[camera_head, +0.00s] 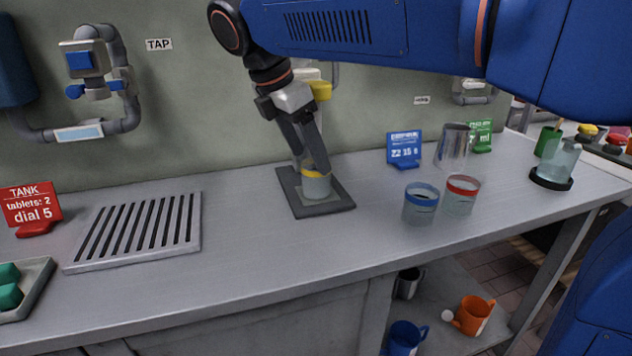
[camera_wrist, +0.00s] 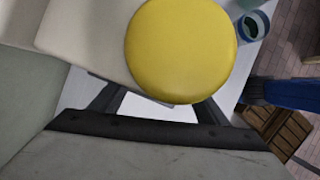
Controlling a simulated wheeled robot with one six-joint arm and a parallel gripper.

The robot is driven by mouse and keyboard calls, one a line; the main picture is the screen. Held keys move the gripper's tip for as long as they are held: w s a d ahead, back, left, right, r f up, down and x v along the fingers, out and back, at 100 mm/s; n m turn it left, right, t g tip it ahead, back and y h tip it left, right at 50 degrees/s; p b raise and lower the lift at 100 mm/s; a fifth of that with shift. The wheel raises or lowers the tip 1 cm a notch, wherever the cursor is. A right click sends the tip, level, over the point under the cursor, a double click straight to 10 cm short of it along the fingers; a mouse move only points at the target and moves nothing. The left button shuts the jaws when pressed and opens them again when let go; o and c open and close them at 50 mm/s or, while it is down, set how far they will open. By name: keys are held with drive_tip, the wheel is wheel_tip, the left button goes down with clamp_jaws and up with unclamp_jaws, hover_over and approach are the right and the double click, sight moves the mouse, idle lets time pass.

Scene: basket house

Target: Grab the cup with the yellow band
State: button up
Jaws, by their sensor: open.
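The cup with the yellow band (camera_head: 317,188) stands upright on a dark square pad (camera_head: 335,207) against the wall side of the counter. It is clear grey with a yellow rim. My gripper (camera_head: 311,168) points down at it from above, open, with its fingertips at the cup's rim, one on each side as far as I can tell. Contact is not clear. In the wrist view a large yellow round top (camera_wrist: 180,50) covers the fingertips, and the cup cannot be made out there.
A dispenser's yellow part (camera_head: 319,90) is close behind my gripper. A blue-banded cup (camera_head: 420,205) and red-banded cup (camera_head: 461,196) stand to the right, before a metal pitcher (camera_head: 453,146). A slotted grate (camera_head: 135,232) lies left. The counter between grate and pad is clear.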

sight(315, 168)
drive_tip(key=shift+x, duration=2.65)
drive_tip(key=shift+w, duration=0.1)
drive_tip(key=c, duration=1.3)
drive_tip(key=shift+r, duration=0.1)
